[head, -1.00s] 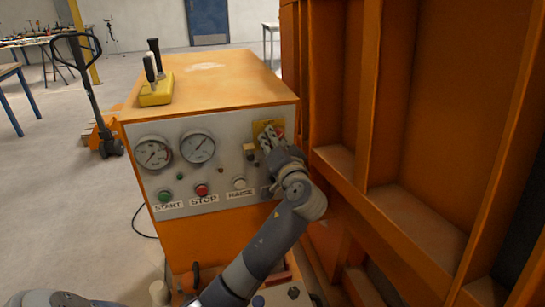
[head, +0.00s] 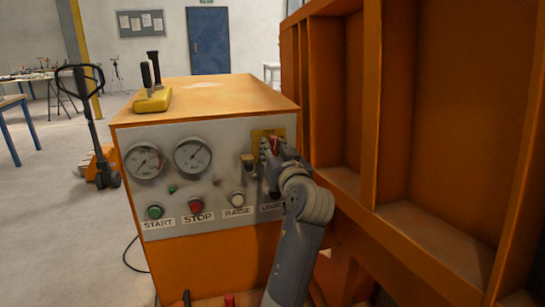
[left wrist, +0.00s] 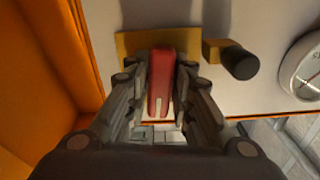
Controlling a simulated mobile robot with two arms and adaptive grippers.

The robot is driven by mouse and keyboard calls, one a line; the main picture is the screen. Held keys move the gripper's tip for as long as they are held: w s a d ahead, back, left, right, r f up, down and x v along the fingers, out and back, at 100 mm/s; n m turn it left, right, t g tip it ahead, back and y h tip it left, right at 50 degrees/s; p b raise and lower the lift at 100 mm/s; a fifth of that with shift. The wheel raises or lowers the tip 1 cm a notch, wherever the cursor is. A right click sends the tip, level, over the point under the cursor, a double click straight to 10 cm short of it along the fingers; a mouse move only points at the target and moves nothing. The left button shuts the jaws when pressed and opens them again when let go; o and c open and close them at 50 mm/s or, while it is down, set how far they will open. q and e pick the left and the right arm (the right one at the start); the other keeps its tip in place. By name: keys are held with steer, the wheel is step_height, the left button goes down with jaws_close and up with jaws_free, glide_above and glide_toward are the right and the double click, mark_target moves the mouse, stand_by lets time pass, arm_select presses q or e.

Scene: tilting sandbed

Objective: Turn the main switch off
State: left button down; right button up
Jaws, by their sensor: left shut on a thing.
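The main switch has a red handle (head: 274,145) on a yellow plate (head: 260,134) at the upper right of the grey control panel (head: 222,164). My left gripper (head: 268,151) is at the switch in the head view, its arm rising from below. In the left wrist view the red handle (left wrist: 160,82) stands between the two fingers of my left gripper (left wrist: 160,92), which is shut on it. The yellow plate (left wrist: 127,43) shows behind. The fingers partly hide the switch in the head view. My right gripper is not in view.
A tall orange ribbed frame (head: 345,140) stands close right of the panel. The panel carries two gauges (head: 193,156), START (head: 155,212), STOP (head: 196,205) and RAISE (head: 237,199) buttons. A black knob (left wrist: 240,63) sits beside the switch. A yellow lever box (head: 152,100) is on top.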

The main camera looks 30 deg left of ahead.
mark_target(273, 136)
arm_select(q)
steer(key=shift+f, duration=0.1)
stand_by(0.3)
steer(key=c, duration=1.5)
jaws_free()
steer(key=shift+r, duration=0.2)
step_height(273, 136, up, 10)
steer(key=shift+f, duration=0.15)
